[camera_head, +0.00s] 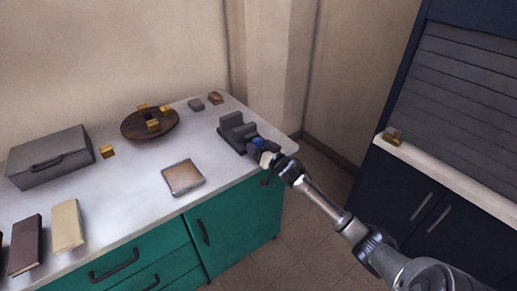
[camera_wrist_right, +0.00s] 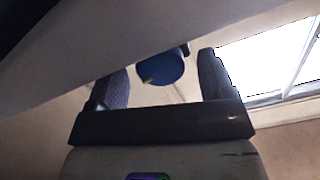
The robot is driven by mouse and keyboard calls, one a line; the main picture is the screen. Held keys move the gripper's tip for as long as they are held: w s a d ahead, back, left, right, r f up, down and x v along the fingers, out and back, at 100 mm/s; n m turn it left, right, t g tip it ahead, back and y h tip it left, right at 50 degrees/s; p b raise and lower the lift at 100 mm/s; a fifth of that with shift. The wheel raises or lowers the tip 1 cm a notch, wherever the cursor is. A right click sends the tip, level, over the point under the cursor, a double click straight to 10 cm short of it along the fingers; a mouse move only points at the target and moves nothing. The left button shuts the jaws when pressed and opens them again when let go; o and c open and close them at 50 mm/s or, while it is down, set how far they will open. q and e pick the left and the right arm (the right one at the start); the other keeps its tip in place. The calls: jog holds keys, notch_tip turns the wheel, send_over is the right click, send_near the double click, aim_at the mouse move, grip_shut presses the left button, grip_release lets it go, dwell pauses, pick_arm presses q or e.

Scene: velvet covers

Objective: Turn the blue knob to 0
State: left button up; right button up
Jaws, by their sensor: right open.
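The blue knob (camera_head: 257,142) is on the front of a dark grey device (camera_head: 234,127) near the right end of the white counter. My right gripper (camera_head: 262,151) is right at the knob in the head view and partly covers it. In the right wrist view the round blue knob (camera_wrist_right: 161,68) shows between the two spread fingers of the right gripper (camera_wrist_right: 162,65), with gaps visible beside it. A small yellowish mark shows at the knob's lower left edge. No number scale can be read. My left gripper is not in view.
A square framed tile (camera_head: 184,177) lies left of the device. A round brown tray (camera_head: 150,122) with small gold pieces, a grey case (camera_head: 50,157) and books (camera_head: 67,226) are farther left. A dark cabinet (camera_head: 425,200) stands at right, across a floor gap.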

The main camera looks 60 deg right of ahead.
jog(key=shift+w+d, duration=0.2)
jog(key=shift+w, duration=0.4)
jog(key=shift+c, duration=0.4)
jog(key=c, duration=0.8)
jog(key=n+p, duration=0.1)
jog(key=p, duration=0.1)
jog(key=n+p, duration=0.1)
jog(key=shift+r+n+p, duration=0.25)
jog(key=shift+n+p, duration=0.05)
jog(key=shift+p, duration=0.05)
jog(key=shift+c, duration=0.2)
jog(key=n+p, duration=0.2)
jog(key=shift+f+n, duration=0.1)
jog(key=shift+n, duration=0.2)
jog(key=shift+f+n+p, duration=0.1)
jog(key=shift+n+p, duration=0.65)
jog(key=shift+n, duration=0.05)
